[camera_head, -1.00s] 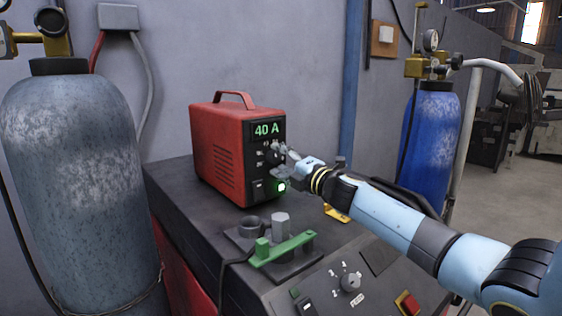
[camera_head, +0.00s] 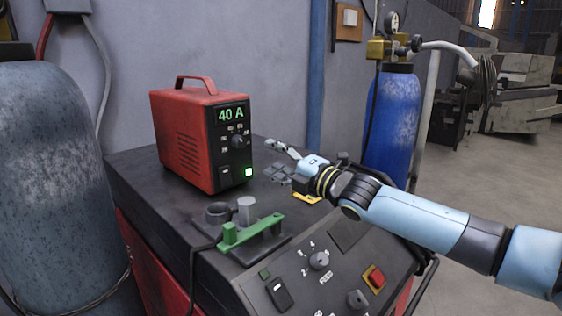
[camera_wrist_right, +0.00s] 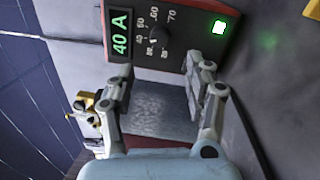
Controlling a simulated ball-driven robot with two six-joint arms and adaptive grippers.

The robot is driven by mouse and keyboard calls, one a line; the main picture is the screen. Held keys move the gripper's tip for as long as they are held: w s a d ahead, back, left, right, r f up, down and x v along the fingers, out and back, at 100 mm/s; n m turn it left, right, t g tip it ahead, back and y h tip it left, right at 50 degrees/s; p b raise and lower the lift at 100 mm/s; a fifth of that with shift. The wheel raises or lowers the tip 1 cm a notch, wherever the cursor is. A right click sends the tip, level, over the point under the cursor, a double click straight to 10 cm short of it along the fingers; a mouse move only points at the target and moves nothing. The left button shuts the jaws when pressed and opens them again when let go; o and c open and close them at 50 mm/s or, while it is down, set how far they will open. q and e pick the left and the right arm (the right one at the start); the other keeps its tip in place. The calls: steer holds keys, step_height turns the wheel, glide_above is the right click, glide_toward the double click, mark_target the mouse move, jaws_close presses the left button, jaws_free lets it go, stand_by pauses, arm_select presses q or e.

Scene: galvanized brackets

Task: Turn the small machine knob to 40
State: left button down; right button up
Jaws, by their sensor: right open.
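The small red machine (camera_head: 185,140) stands on the dark bench top, its green display (camera_head: 231,114) reading 40 A. Its dark knob (camera_head: 238,141) is on the front panel below the display, ringed by numbers. In the right wrist view the knob (camera_wrist_right: 162,32) shows beyond the fingers, with the lit green square (camera_wrist_right: 218,27) to its right. My right gripper (camera_head: 280,161) is open and empty, to the right of the machine's front and apart from the knob. In the right wrist view its fingers (camera_wrist_right: 166,82) are spread with nothing between them. My left gripper is not in view.
A green-handled clamp (camera_head: 250,231) lies on the bench top before the machine. The sloped panel has a selector knob (camera_head: 319,261) and a red button (camera_head: 374,276). A grey cylinder (camera_head: 55,180) stands left, a blue cylinder (camera_head: 390,125) behind right.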

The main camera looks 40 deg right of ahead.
steer(key=shift+s, duration=0.65)
stand_by(0.3)
